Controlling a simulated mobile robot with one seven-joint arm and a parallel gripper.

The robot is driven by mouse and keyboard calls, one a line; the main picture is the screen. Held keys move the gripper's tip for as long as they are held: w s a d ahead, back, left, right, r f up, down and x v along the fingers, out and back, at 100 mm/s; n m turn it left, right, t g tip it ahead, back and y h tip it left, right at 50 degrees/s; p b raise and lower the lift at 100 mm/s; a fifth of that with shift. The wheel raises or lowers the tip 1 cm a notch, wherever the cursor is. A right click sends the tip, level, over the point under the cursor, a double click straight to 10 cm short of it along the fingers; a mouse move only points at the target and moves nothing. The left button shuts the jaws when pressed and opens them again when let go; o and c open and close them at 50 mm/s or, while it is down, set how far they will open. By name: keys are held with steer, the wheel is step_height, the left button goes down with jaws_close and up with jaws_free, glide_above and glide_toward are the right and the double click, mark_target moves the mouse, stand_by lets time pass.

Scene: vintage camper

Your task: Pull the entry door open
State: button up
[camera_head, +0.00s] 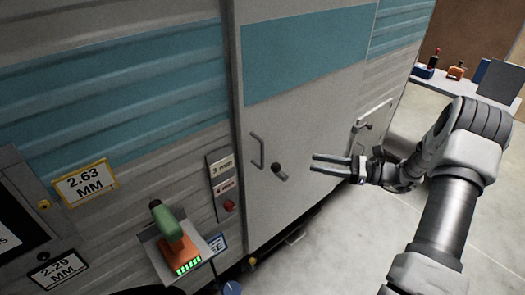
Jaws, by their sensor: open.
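The entry door (310,125) is a grey panel with a teal band, set in the camper's side and seen closed. A thin bar handle (257,151) is near its left edge. A dark round knob with a short lever (278,171) sits just right of and below the bar. My gripper (313,163) reaches in from the right, its fingers pointing left toward the knob. The fingers are parted with nothing between them, and a gap shows between their tips and the knob.
A green and orange tool (175,240) rests on a small shelf at lower left. A switch panel (222,185) is left of the door. A smaller hatch (371,126) is to its right. A table with tools (440,82) stands at the back right. Floor at right is clear.

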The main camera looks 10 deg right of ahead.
mark_target(262, 153)
steer(key=x, duration=1.7)
steer(key=shift+a, duration=0.2)
steer(key=shift+c, duration=0.2)
jaws_close()
stand_by(0.6)
